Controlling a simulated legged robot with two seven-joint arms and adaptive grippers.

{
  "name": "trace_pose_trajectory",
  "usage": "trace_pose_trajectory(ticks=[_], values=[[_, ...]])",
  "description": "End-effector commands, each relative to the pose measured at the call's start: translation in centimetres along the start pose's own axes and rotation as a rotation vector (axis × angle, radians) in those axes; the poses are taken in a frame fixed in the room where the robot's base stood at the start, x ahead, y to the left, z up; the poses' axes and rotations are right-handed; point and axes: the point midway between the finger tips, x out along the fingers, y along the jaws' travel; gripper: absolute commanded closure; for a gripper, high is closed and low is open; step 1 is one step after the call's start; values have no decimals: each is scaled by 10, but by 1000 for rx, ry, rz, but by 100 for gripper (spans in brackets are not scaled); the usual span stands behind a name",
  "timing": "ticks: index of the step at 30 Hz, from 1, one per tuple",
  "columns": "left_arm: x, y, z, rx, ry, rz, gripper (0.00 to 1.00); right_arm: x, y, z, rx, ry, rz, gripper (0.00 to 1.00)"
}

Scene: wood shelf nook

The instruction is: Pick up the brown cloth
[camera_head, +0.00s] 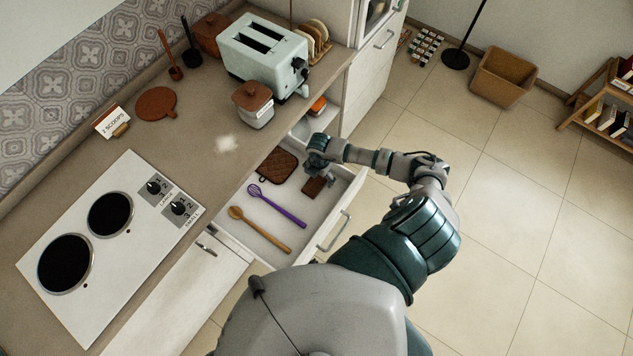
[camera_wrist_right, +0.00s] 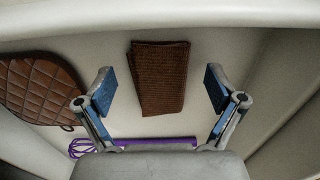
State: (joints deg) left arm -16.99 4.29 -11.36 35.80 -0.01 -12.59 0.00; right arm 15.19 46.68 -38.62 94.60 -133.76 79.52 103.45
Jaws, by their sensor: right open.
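The brown cloth (camera_head: 314,187) lies folded flat on the floor of the open drawer (camera_head: 250,235). In the right wrist view the cloth (camera_wrist_right: 160,78) is a dark brown, ribbed rectangle. My right gripper (camera_head: 318,168) is over the drawer, just above the cloth. In the right wrist view its two blue-padded fingers (camera_wrist_right: 160,90) are spread wide, one to each side of the cloth, with nothing between them touching it. Part of the cloth is hidden by the gripper in the head view. My left gripper is not in view.
A quilted brown mat (camera_head: 277,166) lies left of the cloth. A purple whisk (camera_head: 278,205) and a wooden spoon (camera_head: 260,229) lie in the drawer's nearer part. The drawer walls surround the gripper. A toaster (camera_head: 262,52) and a lidded jar (camera_head: 253,105) stand on the counter.

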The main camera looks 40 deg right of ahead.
Motion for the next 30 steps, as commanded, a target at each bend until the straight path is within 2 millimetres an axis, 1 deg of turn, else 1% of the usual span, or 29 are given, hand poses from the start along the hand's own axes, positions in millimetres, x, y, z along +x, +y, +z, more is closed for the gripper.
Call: trace_pose_trajectory(ticks=[3,8,9,12,14,15,21,26,29,30], values=[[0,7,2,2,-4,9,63,6,1,-2,0,-1,1,6],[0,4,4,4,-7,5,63,6,1,-3,-1,-3,1,6],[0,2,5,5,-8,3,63,6,1,-3,-1,-3,1,9],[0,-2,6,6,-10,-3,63,6,0,-2,0,-1,1,31],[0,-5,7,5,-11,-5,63,7,0,-1,0,0,1,45],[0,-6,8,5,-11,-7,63,7,0,0,0,1,1,49],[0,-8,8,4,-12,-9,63,7,0,0,0,0,1,49],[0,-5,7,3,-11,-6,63,5,0,1,0,-1,1,49],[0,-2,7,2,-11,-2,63,-7,0,1,-1,-2,3,49],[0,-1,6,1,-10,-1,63,-14,1,1,-2,-2,4,49]])
